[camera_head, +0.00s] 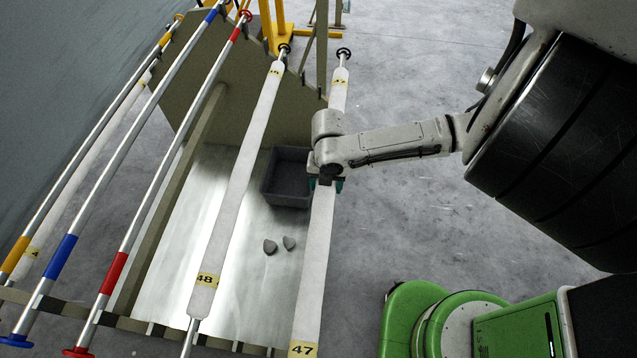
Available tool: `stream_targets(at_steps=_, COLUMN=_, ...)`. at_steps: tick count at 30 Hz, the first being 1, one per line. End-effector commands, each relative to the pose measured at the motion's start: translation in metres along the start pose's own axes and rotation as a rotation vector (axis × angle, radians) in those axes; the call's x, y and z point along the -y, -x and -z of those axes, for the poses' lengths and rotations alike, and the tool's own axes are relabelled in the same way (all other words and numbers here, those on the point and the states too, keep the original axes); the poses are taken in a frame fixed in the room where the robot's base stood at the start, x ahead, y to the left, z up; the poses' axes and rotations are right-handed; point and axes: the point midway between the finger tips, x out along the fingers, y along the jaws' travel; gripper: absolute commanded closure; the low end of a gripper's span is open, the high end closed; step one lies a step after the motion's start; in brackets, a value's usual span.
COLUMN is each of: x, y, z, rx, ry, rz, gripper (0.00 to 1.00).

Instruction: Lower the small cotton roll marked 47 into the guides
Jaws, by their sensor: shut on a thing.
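The long white cotton roll marked 47 (318,238) runs lengthwise at the right side of the rack. Its near yellow label reads 47; its near end is cut off by the picture's lower edge. Its far end has a dark round cap just right of an upright olive post. My gripper (326,184) is shut around the roll near its middle, from above. Notched olive end plates (215,75) stand at the back of the rack, with upright posts that may be the guides. I cannot tell whether the roll touches them.
A white roll marked 48 (236,190) lies parallel, to the left. Rods with red (112,272), blue (60,257) and yellow bands lie further left. A grey bin (288,178) and two grey lumps (270,246) sit below between the rolls.

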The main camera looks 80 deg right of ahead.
Motion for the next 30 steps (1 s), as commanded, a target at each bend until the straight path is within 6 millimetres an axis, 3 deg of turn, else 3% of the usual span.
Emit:
stream_targets(at_steps=19, x=0.046, y=0.020, z=-0.001, rx=0.003, ry=-0.001, rz=-0.002, gripper=1.00)
stream_targets(at_steps=30, x=0.052, y=0.023, z=-0.001, rx=0.002, ry=0.000, rz=-0.002, gripper=1.00)
